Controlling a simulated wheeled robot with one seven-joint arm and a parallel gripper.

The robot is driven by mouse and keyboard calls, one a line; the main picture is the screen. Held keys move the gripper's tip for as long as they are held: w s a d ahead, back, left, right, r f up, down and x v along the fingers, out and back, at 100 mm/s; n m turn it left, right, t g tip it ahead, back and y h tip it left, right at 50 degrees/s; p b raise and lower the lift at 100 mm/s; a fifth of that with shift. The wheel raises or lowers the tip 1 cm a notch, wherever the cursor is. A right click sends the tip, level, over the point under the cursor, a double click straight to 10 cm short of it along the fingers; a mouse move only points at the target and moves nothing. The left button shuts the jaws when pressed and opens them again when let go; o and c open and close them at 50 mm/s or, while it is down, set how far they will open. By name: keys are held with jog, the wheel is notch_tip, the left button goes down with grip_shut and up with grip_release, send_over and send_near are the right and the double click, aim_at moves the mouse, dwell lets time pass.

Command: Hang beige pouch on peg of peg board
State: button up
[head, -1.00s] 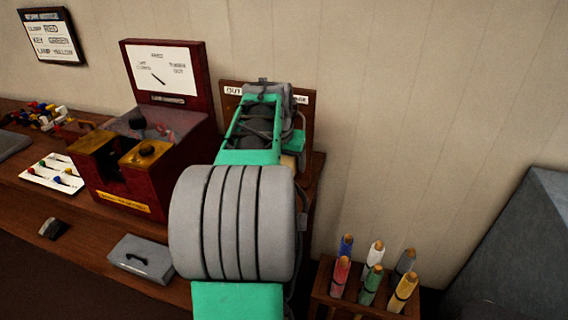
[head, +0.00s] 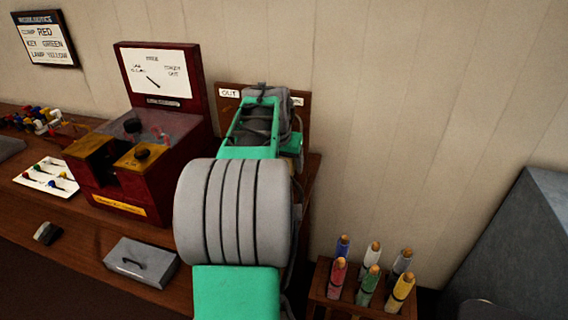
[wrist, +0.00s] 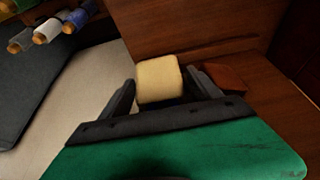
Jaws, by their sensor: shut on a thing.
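The beige pouch (wrist: 158,80) shows in the wrist view between the two fingers of my gripper (wrist: 160,88), which is shut on it. In the head view my arm hides the pouch and the gripper. The peg board (head: 229,93) is the brown board against the wall behind my arm, with a white "OUT" label at its left. My arm covers most of the board, and I cannot make out its pegs. Whether the pouch touches the board cannot be told.
A dark red lever frame (head: 155,75) stands on the bench left of my arm. A grey box (head: 142,262) lies at the bench's front edge. A rack of several coloured flags (head: 370,285) stands at the lower right, with a grey block (head: 515,245) beyond it.

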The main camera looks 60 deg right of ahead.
jog(key=o, duration=1.3)
jog(key=shift+o, duration=0.2)
jog(key=shift+a, duration=0.1)
jog(key=v, duration=0.7)
jog(key=w+a+f+n+t+y, duration=0.1)
jog(key=w+a+n, duration=0.2)
jog(key=w+a, duration=0.35)
jog(key=w+a+f+n+p, duration=0.1)
jog(key=w+a+n, duration=0.2)
jog(key=a, duration=0.7)
jog(key=w+a+f+n+t+y, duration=0.1)
jog(key=w+a+n, duration=0.1)
jog(key=w+a, duration=0.45)
jog(key=s+a+f+n, duration=0.2)
jog(key=a, duration=0.6)
jog(key=s+a+f+n+y, duration=0.1)
jog(key=s+a+f+n, duration=0.1)
jog(key=a, duration=0.6)
jog(key=s+a+f+n+y+p, duration=0.1)
jog(key=s+a+f+n, duration=0.1)
jog(key=a, duration=0.6)
jog(key=shift+f+n+t, duration=0.3)
jog(key=shift+f+n, duration=0.2)
jog(key=shift+n, duration=0.7)
